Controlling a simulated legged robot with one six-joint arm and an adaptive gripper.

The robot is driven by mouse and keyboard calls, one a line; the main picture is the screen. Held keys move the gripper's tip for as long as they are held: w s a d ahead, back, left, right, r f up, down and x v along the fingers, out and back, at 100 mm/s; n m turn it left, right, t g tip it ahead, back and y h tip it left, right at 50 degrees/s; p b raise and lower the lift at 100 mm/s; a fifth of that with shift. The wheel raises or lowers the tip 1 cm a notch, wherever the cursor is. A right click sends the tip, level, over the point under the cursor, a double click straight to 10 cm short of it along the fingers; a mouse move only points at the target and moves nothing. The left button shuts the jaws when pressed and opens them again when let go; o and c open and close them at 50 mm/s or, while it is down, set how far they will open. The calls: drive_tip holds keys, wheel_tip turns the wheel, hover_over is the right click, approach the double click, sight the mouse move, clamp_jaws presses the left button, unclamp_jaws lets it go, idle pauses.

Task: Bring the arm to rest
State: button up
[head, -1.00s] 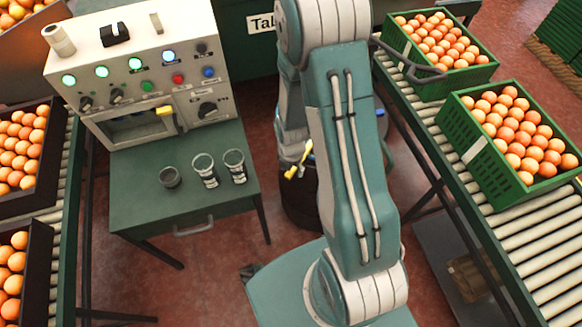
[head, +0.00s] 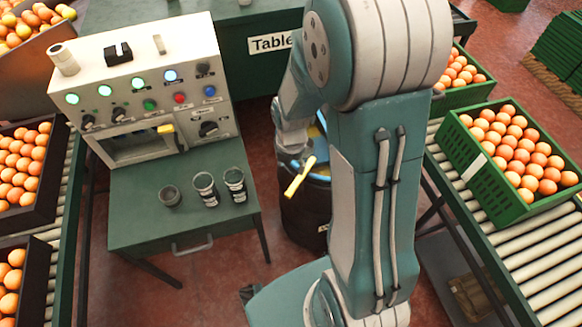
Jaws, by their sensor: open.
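My arm (head: 370,190) stands folded in the middle of the head view, its upper link large in front and its forearm bent down behind it. My gripper (head: 300,178) shows only in part at the lower end of the wrist, as a small yellow piece in front of a dark round bin (head: 305,215). It is open, and no object shows in it. The rest of the gripper is hidden or too small to make out.
A control box (head: 140,85) with lit buttons stands on a green table (head: 135,215) at left, with three cups (head: 205,188) in front. Orange crates sit at left (head: 58,160) and on the right roller conveyor (head: 530,250). A green table with a sign (head: 190,20) stands behind.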

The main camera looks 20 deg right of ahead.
idle(0.4)
drive_tip(key=s+a+r+m+t, duration=0.2)
drive_tip(key=s+r+m, duration=0.4)
drive_tip(key=r+m, duration=0.6)
drive_tip(key=s+a+r+m+t, duration=0.2)
drive_tip(key=s+r+m, duration=0.5)
drive_tip(key=r+m, duration=0.5)
drive_tip(key=shift+a+r+m+t, duration=0.15)
drive_tip(key=shift+r+m+t, duration=0.1)
drive_tip(key=shift+m+t, duration=0.6)
idle(0.4)
